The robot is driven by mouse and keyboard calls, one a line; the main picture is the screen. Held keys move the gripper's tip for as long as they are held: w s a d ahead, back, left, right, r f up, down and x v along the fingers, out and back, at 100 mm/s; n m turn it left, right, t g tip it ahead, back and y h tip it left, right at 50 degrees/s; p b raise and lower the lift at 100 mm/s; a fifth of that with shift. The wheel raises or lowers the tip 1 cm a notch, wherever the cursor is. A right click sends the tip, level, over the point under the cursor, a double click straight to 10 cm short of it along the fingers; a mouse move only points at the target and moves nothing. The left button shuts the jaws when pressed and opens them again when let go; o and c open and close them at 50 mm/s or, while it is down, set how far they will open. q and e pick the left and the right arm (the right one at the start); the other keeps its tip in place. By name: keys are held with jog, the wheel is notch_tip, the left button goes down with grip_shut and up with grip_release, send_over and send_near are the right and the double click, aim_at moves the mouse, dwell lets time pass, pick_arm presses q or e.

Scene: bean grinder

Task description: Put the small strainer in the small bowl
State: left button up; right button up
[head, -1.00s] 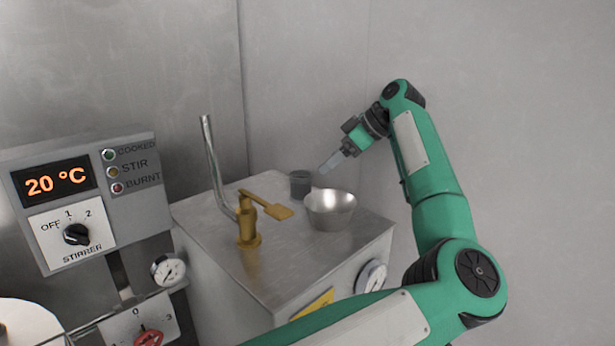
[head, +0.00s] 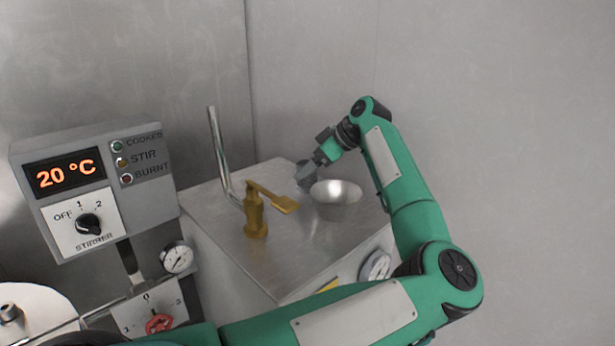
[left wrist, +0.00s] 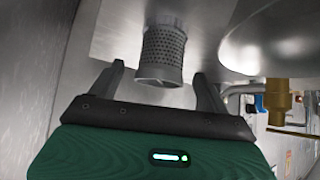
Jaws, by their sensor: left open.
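The small strainer (left wrist: 164,50) is a dark grey perforated cup. In the left wrist view it stands between the two spread fingers of my left gripper (left wrist: 160,84), with a visible gap on each side. In the head view the strainer (head: 305,170) is partly hidden by my left gripper (head: 310,178), which is at it on the metal box top. The small bowl (head: 336,196) is shiny metal and stands just right of and nearer than the strainer. The bowl also shows at the upper right of the left wrist view (left wrist: 262,38). My right gripper is not in view.
The metal box top (head: 285,245) carries a brass valve with a handle (head: 256,215) and an upright steel pipe (head: 217,150) left of the bowl. A control panel reading 20 °C (head: 92,185) stands at the left. Walls close off the back.

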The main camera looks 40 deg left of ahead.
pick_arm(q)
jog(key=x, duration=0.3)
jog(key=shift+a+r+p, duration=0.15)
jog(key=shift+r+p, duration=0.05)
jog(key=shift+p, duration=0.15)
jog(key=shift+a+f, duration=0.2)
jog(key=shift+f, duration=0.05)
jog(key=shift+d, duration=0.15)
jog(key=shift+c, duration=1.4)
jog(key=c, duration=0.9)
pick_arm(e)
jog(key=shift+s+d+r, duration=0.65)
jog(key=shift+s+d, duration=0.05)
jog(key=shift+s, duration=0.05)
pick_arm(q)
jog(key=shift+r, duration=0.1)
